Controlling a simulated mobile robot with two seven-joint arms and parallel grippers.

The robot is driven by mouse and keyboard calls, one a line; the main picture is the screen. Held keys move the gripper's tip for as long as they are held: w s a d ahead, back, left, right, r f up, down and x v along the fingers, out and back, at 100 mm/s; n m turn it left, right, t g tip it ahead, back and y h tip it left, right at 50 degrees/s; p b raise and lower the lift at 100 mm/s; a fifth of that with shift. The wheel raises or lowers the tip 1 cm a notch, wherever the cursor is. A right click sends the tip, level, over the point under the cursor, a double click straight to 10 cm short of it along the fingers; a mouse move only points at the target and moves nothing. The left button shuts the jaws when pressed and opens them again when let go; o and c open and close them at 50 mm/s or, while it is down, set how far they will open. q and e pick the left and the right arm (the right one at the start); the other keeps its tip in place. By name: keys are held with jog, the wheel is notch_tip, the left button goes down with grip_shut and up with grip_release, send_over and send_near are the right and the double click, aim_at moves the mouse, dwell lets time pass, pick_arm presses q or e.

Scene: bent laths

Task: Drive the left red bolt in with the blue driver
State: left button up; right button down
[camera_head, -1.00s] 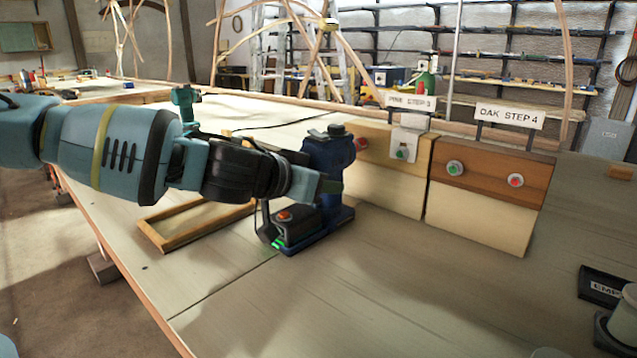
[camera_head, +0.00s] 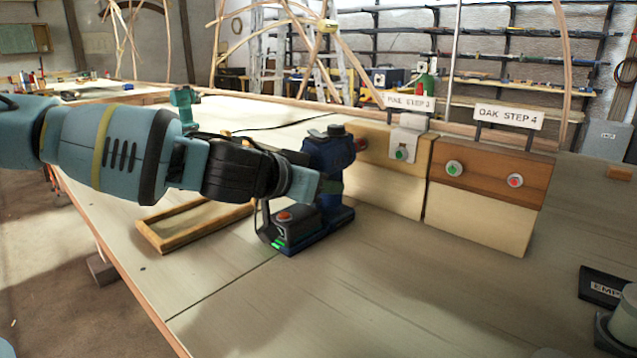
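The blue driver (camera_head: 325,160) is upright in the middle of the head view, with a dark battery base that has an orange button and a green light. My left gripper (camera_head: 328,187) comes in from the left and is shut on the driver's handle. The driver's head points right at the left red bolt (camera_head: 361,145), on the pine block (camera_head: 382,187). Whether the base rests on the table is unclear.
A green bolt (camera_head: 400,154) sits in a pale bracket on the pine block. The oak block (camera_head: 490,178) carries a green (camera_head: 453,168) and a red bolt (camera_head: 515,181). A wooden frame (camera_head: 165,243) lies left. A dark labelled plate (camera_head: 603,287) lies right. The front table is clear.

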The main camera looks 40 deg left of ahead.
pick_arm(q)
jog(key=shift+s+r, duration=0.1)
jog(key=shift+r, duration=0.15)
jog(key=shift+s+a+p, duration=0.1)
jog(key=shift+s+p, duration=0.3)
jog(key=shift+s, duration=1.05)
jog(key=shift+r, duration=0.1)
jog(key=shift+r+p, duration=1.35)
jog(key=shift+r, duration=0.6)
